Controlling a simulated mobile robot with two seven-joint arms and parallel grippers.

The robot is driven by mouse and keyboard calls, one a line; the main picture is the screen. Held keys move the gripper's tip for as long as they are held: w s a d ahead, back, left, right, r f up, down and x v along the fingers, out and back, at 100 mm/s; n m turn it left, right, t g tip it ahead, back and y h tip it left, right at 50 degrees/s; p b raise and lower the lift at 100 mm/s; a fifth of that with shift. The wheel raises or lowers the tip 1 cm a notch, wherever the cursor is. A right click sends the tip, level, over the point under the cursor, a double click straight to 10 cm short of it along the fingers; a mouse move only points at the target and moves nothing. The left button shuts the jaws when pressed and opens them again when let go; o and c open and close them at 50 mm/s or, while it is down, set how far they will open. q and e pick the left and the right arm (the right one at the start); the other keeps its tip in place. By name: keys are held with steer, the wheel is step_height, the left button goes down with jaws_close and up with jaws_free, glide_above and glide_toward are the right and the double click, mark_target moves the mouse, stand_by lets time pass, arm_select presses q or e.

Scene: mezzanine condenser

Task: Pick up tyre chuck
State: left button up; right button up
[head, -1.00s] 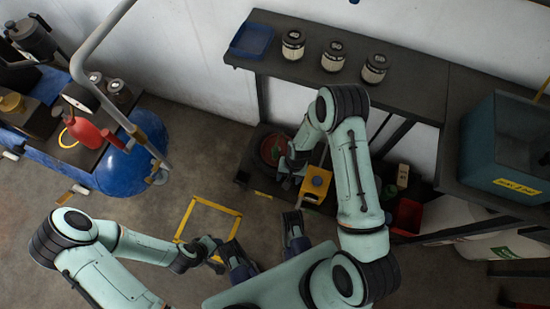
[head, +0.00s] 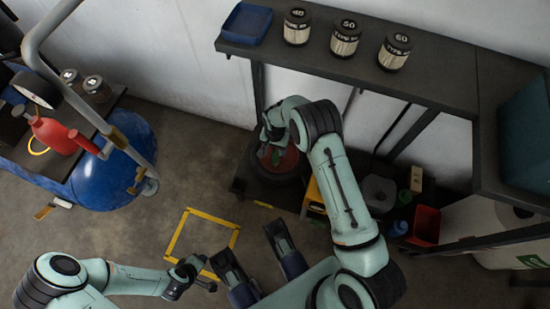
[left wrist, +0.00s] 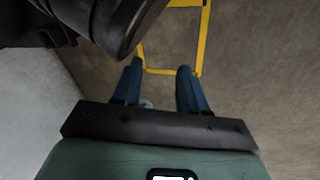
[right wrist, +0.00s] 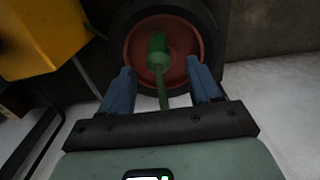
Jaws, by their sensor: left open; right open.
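A green piece with a thin stem, which looks like the tyre chuck (right wrist: 158,52), shows in the right wrist view in front of a red wheel hub. Its stem runs down between my right fingers. In the head view a bit of the green piece (head: 276,156) shows by the wheel, partly hidden by my right gripper (head: 268,138). My right gripper (right wrist: 160,68) is open, with a finger on either side of the stem and no visible grip. My left gripper (head: 206,273) is open and empty near the yellow floor frame; its fingers (left wrist: 158,70) show apart in the left wrist view.
The wheel's dark tyre (right wrist: 130,18) surrounds the red hub under the bench (head: 340,72). A yellow box (right wrist: 42,38) stands close on the left in the right wrist view. A red bin (head: 425,226) is right of my arm. Floor inside the yellow frame (head: 176,231) is clear.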

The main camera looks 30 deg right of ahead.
mark_target(275, 153)
step_height(275, 153, down, 5)
steer(key=shift+d+f+b, duration=0.1)
steer(key=shift+f+b, duration=0.05)
steer(key=shift+b, duration=0.8)
arm_select(q)
steer(key=shift+g, duration=0.7)
steer(key=s+f, duration=0.3)
steer(key=shift+s+a, duration=0.25)
steer(key=shift+s, duration=0.05)
arm_select(e)
jaws_close()
